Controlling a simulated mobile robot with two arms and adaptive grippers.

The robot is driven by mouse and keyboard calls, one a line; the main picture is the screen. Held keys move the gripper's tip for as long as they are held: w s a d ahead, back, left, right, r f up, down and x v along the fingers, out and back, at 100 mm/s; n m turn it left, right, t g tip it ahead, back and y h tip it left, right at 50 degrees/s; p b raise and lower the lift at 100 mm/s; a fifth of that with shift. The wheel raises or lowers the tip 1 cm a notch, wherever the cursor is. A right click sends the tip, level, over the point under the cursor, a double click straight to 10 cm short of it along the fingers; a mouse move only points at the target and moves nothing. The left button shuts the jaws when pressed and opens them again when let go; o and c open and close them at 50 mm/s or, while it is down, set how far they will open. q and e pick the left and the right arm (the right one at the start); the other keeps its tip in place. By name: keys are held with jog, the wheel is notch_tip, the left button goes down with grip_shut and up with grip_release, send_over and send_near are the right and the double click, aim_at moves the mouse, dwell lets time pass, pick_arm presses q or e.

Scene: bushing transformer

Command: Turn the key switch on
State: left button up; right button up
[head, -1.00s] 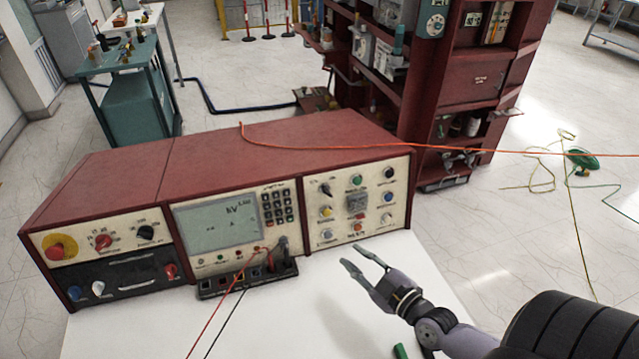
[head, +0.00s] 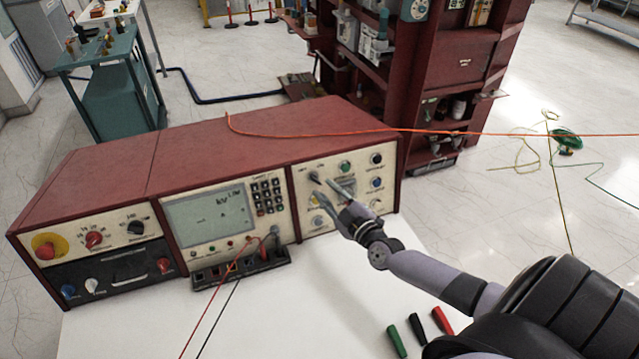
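The red test console (head: 240,140) stands on a white table, with a cream right-hand panel (head: 392,170) of knobs and buttons. A small dark switch (head: 315,177) sits at this panel's upper left; it looks like the key switch, but its key and exact setting are too small to tell. My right gripper (head: 326,187) is in front of this panel with its two fingers apart and nothing seen between them. Its fingertips are just below and right of the dark switch; I cannot tell whether they touch the panel. The gripper hides the panel's middle. My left gripper is out of view.
An orange cable (head: 400,131) runs across the console top and off to the right. Red and black leads hang from the terminal block (head: 240,267). Green, black and red plugs (head: 418,333) lie on the white table (head: 300,310) near my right arm.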

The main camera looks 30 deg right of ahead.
aim_at(319, 184)
jog(key=shift+w, duration=2.1)
grip_shut()
